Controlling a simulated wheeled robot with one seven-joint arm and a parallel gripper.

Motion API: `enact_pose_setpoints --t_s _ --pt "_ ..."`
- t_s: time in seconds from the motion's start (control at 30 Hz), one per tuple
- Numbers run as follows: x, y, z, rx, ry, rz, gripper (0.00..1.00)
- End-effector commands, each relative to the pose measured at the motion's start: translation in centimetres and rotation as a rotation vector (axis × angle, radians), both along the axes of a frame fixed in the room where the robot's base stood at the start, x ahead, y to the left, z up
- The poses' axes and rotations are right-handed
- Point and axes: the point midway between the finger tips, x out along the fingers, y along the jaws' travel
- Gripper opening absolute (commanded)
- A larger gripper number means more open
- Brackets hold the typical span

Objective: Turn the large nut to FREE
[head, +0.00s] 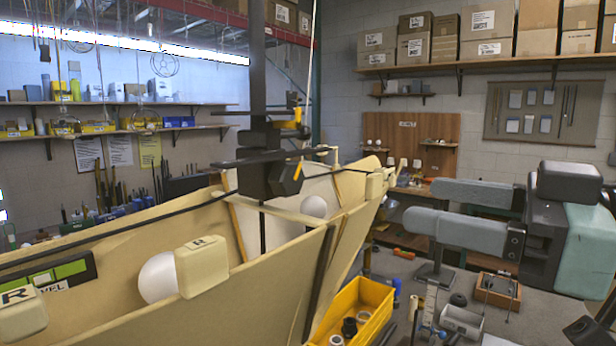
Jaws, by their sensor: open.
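A dark hexagonal block, which looks like the large nut (287,177), sits on the black central post (258,60) above the cream lamp shade (330,250).
Dark crossbars (275,157) lie just above the nut. White bulbs (314,207) sit inside the shade, and cream pads marked R (202,265) are on its rim. A yellow bin (378,296) with parts stands on the cluttered grey bench below. Shelves line the walls behind.

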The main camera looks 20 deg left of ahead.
Motion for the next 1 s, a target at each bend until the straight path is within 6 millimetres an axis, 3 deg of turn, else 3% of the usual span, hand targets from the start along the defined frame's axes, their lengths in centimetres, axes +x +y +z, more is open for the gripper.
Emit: enact_pose_setpoints --t_s 0.2,1.0 --pt "0.0 0.2 -0.3 -0.042 -0.098 0.002 0.64" --pt "1.6 4.4 -0.3 -0.038 -0.099 0.006 0.64"
